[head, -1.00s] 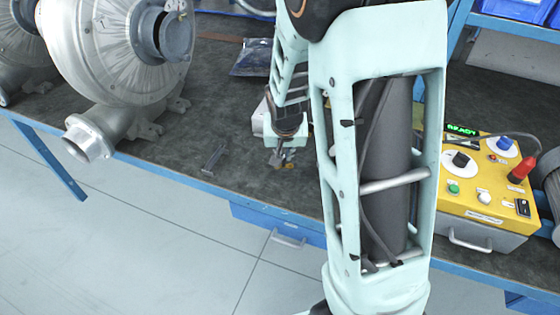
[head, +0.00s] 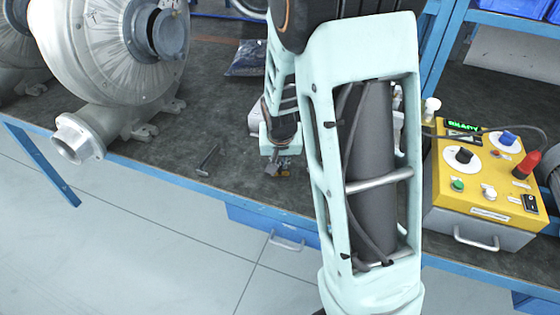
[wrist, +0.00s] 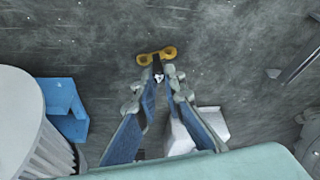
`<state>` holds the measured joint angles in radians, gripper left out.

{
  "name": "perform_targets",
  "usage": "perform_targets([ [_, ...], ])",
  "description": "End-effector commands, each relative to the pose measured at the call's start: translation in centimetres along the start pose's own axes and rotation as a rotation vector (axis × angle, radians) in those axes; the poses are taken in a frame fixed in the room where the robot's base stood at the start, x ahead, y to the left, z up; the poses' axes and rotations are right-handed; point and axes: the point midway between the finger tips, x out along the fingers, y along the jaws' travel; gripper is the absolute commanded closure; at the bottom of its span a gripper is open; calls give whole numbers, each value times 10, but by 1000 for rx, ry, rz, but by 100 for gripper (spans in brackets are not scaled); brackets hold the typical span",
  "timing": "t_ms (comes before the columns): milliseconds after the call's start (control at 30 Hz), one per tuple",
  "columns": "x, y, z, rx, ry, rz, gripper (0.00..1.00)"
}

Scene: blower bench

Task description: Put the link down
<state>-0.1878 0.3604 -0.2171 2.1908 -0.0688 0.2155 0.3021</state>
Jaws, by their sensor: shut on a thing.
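The link is a small brass-coloured piece with a round eye at each end. In the wrist view the link (wrist: 169,51) lies crosswise at the fingertips of my gripper (wrist: 158,72). The fingers are shut on its dark middle, and both eyes stick out. In the head view my gripper (head: 275,168) is low over the dark bench top (head: 190,185), near the front edge. The link is only a small orange spot there, partly hidden by the fingers. I cannot tell whether the link touches the bench.
A grey metal blower (head: 105,50) stands at the left. A thin metal part (head: 207,159) lies left of my gripper. A yellow control box (head: 475,185) stands at the right. A dark bag (head: 247,58) lies behind. The bench between blower and gripper is mostly clear.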

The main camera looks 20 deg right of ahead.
Motion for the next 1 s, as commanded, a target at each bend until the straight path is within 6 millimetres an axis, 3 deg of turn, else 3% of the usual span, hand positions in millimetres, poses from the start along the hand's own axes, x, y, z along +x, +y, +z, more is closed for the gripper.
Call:
perform_targets([
  [200, 1, 0, 0, 0, 0, 0, 73],
  [567, -4, 0, -2, 0, 0, 0, 73],
  [767, -30, -1, -4, 0, 4, -2, 73],
  [1000, -77, -1, -4, -1, 5, -3, 73],
])
